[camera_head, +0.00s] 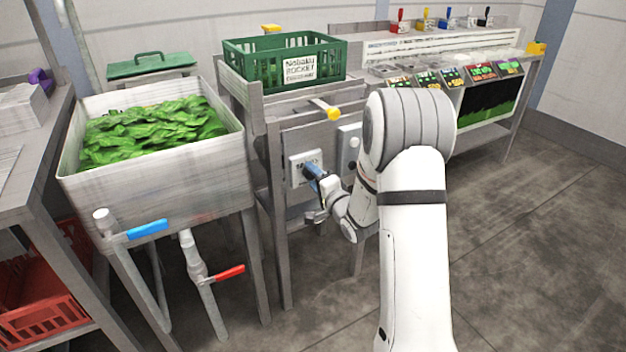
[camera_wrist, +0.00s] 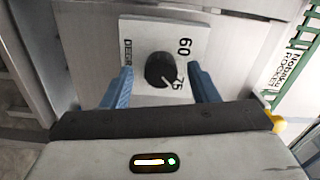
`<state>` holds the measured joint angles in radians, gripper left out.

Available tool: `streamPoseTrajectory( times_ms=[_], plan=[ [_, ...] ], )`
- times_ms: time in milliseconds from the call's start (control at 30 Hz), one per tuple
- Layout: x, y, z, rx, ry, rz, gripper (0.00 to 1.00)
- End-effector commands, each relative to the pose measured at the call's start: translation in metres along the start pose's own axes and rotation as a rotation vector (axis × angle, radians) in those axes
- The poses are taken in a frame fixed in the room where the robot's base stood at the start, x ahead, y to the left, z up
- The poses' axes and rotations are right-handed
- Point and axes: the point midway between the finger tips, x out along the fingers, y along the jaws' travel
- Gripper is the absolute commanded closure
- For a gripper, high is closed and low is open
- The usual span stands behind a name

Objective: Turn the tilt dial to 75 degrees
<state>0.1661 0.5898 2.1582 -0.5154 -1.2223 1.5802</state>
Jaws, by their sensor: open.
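The tilt dial is a black round knob (camera_wrist: 158,71) on a white plate (camera_wrist: 200,45), shown turned sideways in the wrist view. The plate reads 60, 75 and part of a word starting "DEGR". A white mark on the knob points to the lower right, towards the 75. My gripper (camera_wrist: 160,69) is open, with one blue finger on each side of the knob and a gap at both sides.
A yellow-ended lever (camera_head: 333,113) sticks out above the plate. A second white plate (camera_head: 346,140) is to its right, close to my arm. A green crate (camera_head: 250,66) stands on top. A sink of greens (camera_head: 75,165) is at left, with blue (camera_head: 147,229) and red (camera_head: 229,273) valve handles.

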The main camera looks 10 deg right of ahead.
Motion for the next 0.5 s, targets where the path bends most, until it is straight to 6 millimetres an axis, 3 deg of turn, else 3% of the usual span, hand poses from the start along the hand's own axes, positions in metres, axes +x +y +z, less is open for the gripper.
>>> streamPoseTrajectory(
  times_ms=[167, 500],
  plan=[
    [-0.009, -0.001, -0.001, 0.0, 0.001, 0.0, 0.46],
    [-0.065, -0.001, -0.001, 0.0, 0.002, 0.002, 0.46]
  ],
)
